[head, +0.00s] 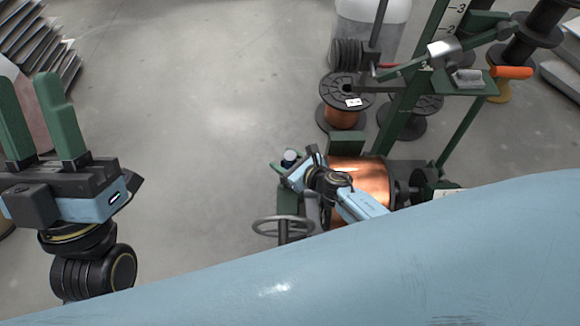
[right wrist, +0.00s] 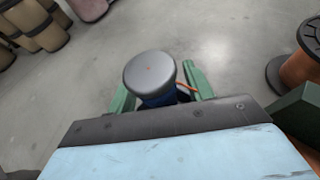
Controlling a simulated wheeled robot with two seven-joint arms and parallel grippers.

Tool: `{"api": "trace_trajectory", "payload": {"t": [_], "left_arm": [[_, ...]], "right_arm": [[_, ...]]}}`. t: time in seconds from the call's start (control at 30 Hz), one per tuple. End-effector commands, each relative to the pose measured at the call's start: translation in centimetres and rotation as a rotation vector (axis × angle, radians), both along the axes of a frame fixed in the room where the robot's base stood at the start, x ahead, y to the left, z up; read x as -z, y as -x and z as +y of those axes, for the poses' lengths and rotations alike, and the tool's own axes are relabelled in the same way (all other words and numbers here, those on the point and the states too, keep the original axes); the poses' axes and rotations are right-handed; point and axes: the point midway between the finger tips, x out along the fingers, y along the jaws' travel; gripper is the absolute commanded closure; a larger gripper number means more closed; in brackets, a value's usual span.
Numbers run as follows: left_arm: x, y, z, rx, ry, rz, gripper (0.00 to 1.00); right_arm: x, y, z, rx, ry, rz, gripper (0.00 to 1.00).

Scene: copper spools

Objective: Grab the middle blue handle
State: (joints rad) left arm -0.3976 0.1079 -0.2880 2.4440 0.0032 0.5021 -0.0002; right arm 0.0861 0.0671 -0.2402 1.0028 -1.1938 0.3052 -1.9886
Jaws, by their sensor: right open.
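The blue handle (right wrist: 158,99) with a round grey cap stands between the green fingers of my right gripper (right wrist: 158,82) in the right wrist view. The fingers are apart on either side of it; I cannot tell if either touches it. Its lower part is hidden by the gripper body. In the head view the capped handle (head: 289,157) shows small at the tip of my right gripper (head: 288,164), left of the copper spool (head: 365,178). My left gripper (head: 30,95) is open and empty at the far left, away from the machine.
A grey handwheel (head: 283,224) is just below my right gripper in the head view. The green machine frame (head: 405,115) rises to the right, with an orange handle (head: 511,72). Another spool (head: 342,112) stands on the floor behind. The floor at centre left is clear.

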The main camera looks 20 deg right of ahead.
Motion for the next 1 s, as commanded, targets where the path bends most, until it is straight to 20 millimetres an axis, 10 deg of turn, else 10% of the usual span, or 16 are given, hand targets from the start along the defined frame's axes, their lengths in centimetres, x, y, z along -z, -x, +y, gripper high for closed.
{"api": "trace_trajectory", "payload": {"t": [0.47, 1.0], "left_arm": [[0.0, 0.0, 0.0, -0.001, -0.001, 0.002, 0.64], [0.2, -1.0, -0.3, 0.001, -0.027, 0.095, 0.64]], "right_arm": [[0.0, 0.0, 0.0, 0.000, -0.001, 0.000, 1.00], [-1.2, 0.0, 0.0, -0.001, -0.001, -0.002, 1.00]]}}
